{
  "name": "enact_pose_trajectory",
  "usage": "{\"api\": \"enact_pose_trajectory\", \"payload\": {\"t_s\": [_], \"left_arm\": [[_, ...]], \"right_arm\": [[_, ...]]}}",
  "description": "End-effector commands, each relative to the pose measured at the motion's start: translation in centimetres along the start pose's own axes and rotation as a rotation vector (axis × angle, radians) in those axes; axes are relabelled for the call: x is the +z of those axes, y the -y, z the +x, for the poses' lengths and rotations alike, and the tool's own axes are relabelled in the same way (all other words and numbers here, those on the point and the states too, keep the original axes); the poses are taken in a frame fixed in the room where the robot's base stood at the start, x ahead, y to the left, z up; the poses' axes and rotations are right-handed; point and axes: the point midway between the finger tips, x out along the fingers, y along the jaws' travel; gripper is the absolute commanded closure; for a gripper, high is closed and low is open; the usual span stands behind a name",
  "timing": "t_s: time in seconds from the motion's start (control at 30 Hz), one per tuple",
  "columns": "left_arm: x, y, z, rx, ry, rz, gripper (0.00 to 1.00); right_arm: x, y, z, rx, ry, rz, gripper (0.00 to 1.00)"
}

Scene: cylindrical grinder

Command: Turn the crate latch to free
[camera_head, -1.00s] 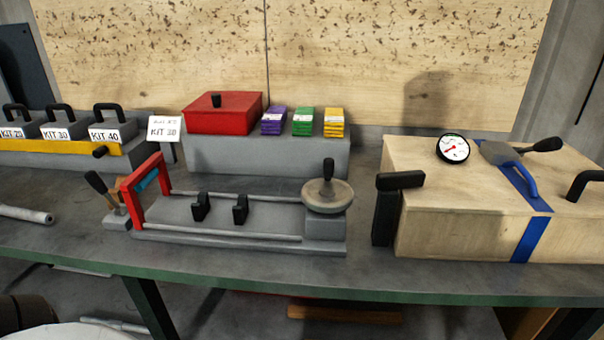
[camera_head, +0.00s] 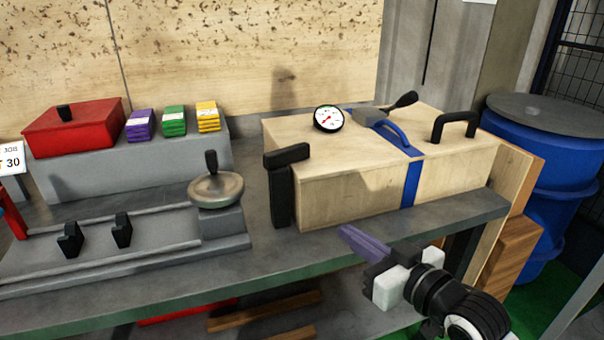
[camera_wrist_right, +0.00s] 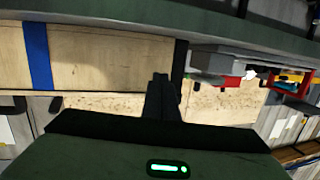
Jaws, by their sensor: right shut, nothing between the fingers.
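The wooden crate (camera_head: 340,195) sits on the bench with a blue strap (camera_head: 410,183) around it. A black latch (camera_head: 281,190), an upright with a bar across its top, stands at the crate's left front corner. My right gripper (camera_head: 345,232) is shut and empty, in front of the crate, below and right of the latch and apart from it. In the right wrist view, the shut fingers (camera_wrist_right: 160,82) show beside the crate's pale face (camera_wrist_right: 100,55), near a dark upright strip. My left gripper is not in view.
A fixture with a handwheel (camera_head: 216,188) stands left of the latch. A blue drum (camera_head: 545,150) stands at the right. The bench's front edge (camera_head: 150,292) is clear.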

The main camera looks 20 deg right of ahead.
Motion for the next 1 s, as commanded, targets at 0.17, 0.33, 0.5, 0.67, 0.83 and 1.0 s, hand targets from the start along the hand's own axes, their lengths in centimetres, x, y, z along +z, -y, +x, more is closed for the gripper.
{"api": "enact_pose_trajectory", "payload": {"t_s": [0.17,0.33,0.5,0.67,0.83,1.0], "left_arm": [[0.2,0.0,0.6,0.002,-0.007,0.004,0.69],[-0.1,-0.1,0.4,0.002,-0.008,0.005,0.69],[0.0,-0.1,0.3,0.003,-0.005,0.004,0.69],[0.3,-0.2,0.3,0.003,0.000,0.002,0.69],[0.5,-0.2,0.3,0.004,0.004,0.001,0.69],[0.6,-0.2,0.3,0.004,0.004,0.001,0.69]], "right_arm": [[-7.9,0.2,-0.6,-0.041,-0.144,-0.038,1.00],[-9.2,0.3,0.4,-0.046,-0.162,-0.039,1.00],[-9.8,0.4,3.5,-0.045,-0.163,-0.038,1.00],[-10.3,0.7,7.1,-0.046,-0.161,-0.038,1.00],[-10.6,0.8,10.2,-0.044,-0.159,-0.039,1.00],[-10.9,0.9,12.2,-0.044,-0.159,-0.041,1.00]]}}
